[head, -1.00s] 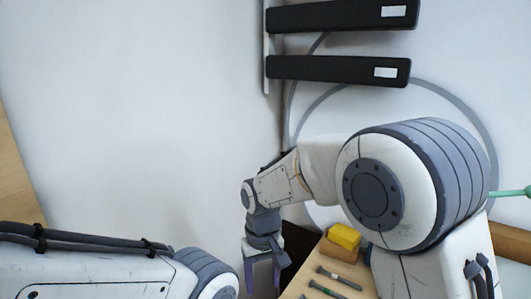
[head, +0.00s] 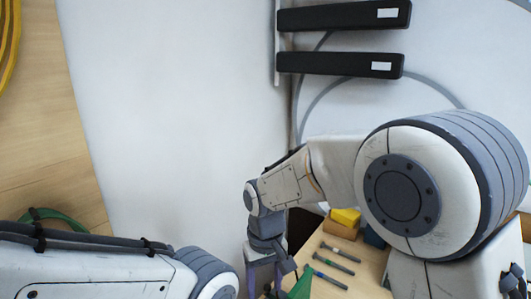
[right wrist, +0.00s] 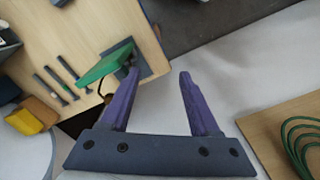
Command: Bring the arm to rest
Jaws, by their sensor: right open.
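My right arm reaches down in the head view, with its open, empty right gripper (head: 262,278) beside the wooden bench (head: 368,268). In the right wrist view the two purple fingers (right wrist: 158,85) stand apart with nothing between them. A green lamp-like piece (right wrist: 103,64) on a dark square base lies just left of the left finger; I cannot tell whether they touch. Part of the green piece (head: 301,287) shows at the bottom of the head view. My left arm lies along the lower left of the head view, and its gripper is out of frame.
Several slim tools (head: 340,251) lie on the bench, with a yellow block (head: 345,217) behind them. Two black bars (head: 340,65) are on the pale wall. A green cable coil (right wrist: 305,138) lies on a wooden surface (right wrist: 262,130) at right in the wrist view.

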